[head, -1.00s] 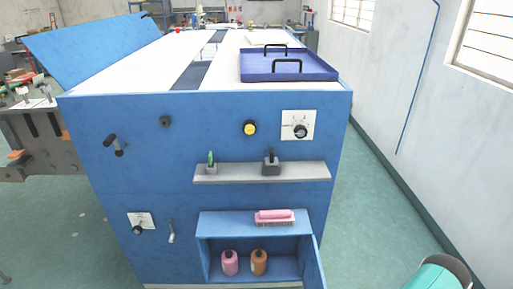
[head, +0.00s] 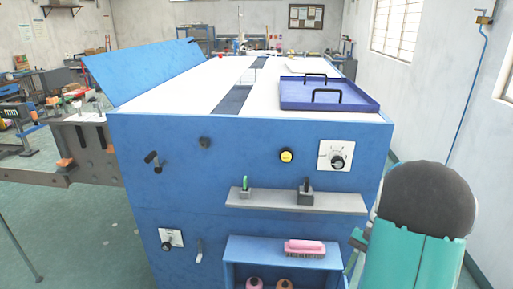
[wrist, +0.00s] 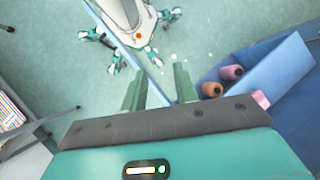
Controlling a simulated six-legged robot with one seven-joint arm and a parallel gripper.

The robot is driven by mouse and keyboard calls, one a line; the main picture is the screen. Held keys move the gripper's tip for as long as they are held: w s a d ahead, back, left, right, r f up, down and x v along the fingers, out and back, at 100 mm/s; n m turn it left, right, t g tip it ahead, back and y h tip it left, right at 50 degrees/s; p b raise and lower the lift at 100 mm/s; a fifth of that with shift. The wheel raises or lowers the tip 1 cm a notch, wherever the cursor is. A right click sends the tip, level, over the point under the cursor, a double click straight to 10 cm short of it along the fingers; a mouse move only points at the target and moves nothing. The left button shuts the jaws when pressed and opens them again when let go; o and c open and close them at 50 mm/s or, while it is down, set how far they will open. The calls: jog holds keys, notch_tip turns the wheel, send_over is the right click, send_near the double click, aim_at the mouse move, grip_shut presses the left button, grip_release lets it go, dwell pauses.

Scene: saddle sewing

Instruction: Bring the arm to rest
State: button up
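My gripper (wrist: 160,84) shows in the wrist view with its two green fingers apart and only floor between them. It is open and empty. In the head view my teal arm with a dark rounded end rises at the lower right, in front of the right edge of the blue machine (head: 170,215). The gripper is mostly hidden there behind the arm. In the wrist view the machine's open compartment (wrist: 262,72) lies to the right of the fingers, apart from them.
The compartment holds a pink bottle (wrist: 231,73) and a brown bottle (wrist: 212,89). A pink brush (head: 305,247) lies above them. A grey shelf (head: 340,203) juts from the machine front. A blue tray (head: 355,106) sits on top.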

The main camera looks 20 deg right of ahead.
jog(key=s+a+r+n+t+h, duration=0.1)
jog(key=a+r+n+t+h, duration=0.2)
jog(key=a+r, duration=0.5)
jog(key=s+a+r+n+t+h, duration=0.2)
jog(key=a+r+n, duration=0.6)
jog(key=a, duration=1.3)
jog(key=t+h, duration=0.1)
jog(key=t, duration=0.1)
jog(key=shift+s+r+t, duration=0.15)
jog(key=shift+s+t, duration=0.05)
jog(key=shift+t, duration=0.2)
